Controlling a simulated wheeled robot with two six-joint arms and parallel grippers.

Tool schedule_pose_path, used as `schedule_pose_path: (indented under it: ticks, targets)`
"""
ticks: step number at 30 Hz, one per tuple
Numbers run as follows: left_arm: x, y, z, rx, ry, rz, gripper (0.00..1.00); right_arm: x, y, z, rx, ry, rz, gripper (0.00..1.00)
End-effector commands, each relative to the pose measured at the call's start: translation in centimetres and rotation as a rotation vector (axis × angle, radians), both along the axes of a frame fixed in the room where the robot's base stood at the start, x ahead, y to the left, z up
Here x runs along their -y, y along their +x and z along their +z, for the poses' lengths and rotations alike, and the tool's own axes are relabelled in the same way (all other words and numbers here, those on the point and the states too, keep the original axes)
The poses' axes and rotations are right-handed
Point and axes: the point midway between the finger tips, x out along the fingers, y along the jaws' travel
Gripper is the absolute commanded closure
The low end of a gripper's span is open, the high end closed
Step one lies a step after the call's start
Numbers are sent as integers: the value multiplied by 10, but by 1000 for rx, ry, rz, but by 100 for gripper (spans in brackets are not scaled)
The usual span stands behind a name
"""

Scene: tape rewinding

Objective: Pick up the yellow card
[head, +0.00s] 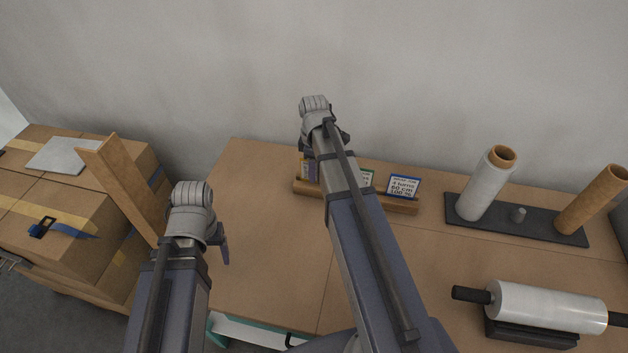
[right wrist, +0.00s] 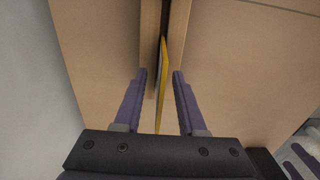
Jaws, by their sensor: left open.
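The yellow card (right wrist: 163,85) shows edge-on in the right wrist view, upright in the slot of a wooden holder (right wrist: 150,40). My right gripper (right wrist: 160,73) is open, with one purple finger on each side of the card and a gap to both. In the head view the holder (head: 400,205) stands on the table, and my right arm covers its middle. The yellow card is mostly hidden there behind my right gripper. My left gripper (head: 224,250) is open and empty, apart from the holder, over the table's left part.
A blue card (head: 404,187) and a green-edged card (head: 367,178) stand in the same holder. To the right are a dark rack (head: 540,222) with two upright rolls and a lying film roll (head: 545,305). Cardboard boxes (head: 90,220) stand at the left.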

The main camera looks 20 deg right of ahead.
Motion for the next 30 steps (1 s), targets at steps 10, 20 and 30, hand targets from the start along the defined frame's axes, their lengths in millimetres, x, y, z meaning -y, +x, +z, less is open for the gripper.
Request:
schedule_pose_path:
  ticks: [10,20,30]
  targets:
    - [0,0,-15,0,0,0,27,0,0,-15,0,0,0,60]
    - [0,0,-15,0,0,0,27,0,0,-15,0,0,0,92]
    - [0,0,-15,0,0,0,27,0,0,-15,0,0,0,100]
